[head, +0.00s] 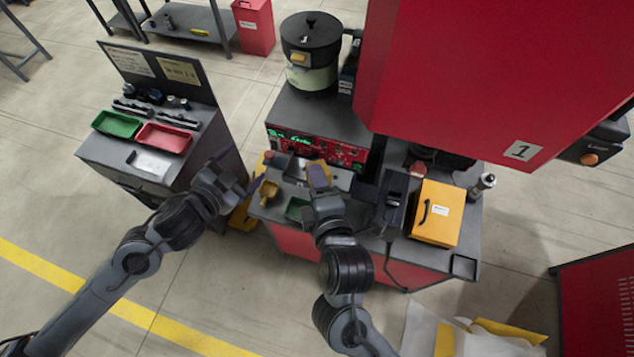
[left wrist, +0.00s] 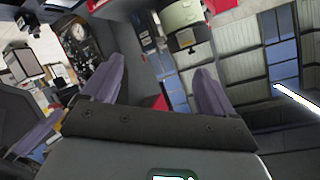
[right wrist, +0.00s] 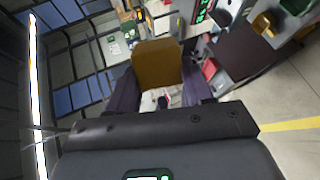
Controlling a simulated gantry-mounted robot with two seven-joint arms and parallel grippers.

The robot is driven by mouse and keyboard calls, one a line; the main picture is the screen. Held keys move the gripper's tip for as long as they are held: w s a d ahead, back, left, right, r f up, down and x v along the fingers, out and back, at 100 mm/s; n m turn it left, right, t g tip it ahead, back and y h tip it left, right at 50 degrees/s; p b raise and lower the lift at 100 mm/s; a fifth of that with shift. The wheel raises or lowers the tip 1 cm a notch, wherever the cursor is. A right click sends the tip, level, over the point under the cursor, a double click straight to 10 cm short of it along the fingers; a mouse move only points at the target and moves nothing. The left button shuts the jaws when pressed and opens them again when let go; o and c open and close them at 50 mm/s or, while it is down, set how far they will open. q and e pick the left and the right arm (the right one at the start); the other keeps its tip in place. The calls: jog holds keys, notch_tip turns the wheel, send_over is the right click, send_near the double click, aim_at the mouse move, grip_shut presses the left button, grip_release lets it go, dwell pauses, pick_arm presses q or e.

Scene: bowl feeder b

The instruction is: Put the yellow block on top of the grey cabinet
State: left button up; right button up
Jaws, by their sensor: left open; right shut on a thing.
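The yellow block (right wrist: 158,65) is held between the fingers of my right gripper (right wrist: 160,92). In the head view, the block (head: 320,166) shows at the tip of my right gripper (head: 319,178), above the front of the feeder table. The grey cabinet (head: 100,156) stands at the left, with trays and tools on its top. My left gripper (head: 244,182) is open and empty between the cabinet and the feeder table. Its spread fingers show in the left wrist view (left wrist: 156,85).
The feeder table holds a bowl feeder (head: 311,50) and a yellow box (head: 437,213). A large red housing (head: 480,70) overhangs the right.

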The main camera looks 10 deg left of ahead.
jog(key=shift+s+f, duration=0.1)
jog(key=shift+f, duration=0.1)
jog(key=s+d+f+m+h, duration=0.1)
jog(key=s+d+f+h, duration=0.1)
jog(key=d+f, duration=1.1)
pick_arm(q)
jog(key=s+f+n+g+y, duration=0.1)
jog(key=s+f+n+g, duration=0.1)
jog(key=s, duration=0.5)
jog(key=s+f+n+g+y, duration=0.1)
jog(key=s+f+n+g, duration=0.2)
jog(key=s+f, duration=0.4)
jog(key=s+f+n+g+y, duration=0.1)
jog(key=s+f+n+g, duration=0.2)
jog(key=s, duration=0.5)
jog(key=shift+s+a+f+g+y, duration=0.4)
jog(key=shift+f+g, duration=0.3)
jog(key=shift+f, duration=0.2)
pick_arm(e)
jog(key=w+d+m+t+h, duration=0.1)
jog(key=w+d+m+h, duration=0.1)
jog(key=d, duration=0.9)
jog(key=shift+d+f+m+h, duration=0.35)
jog(key=shift+m+h, duration=0.15)
jog(key=shift+m, duration=0.2)
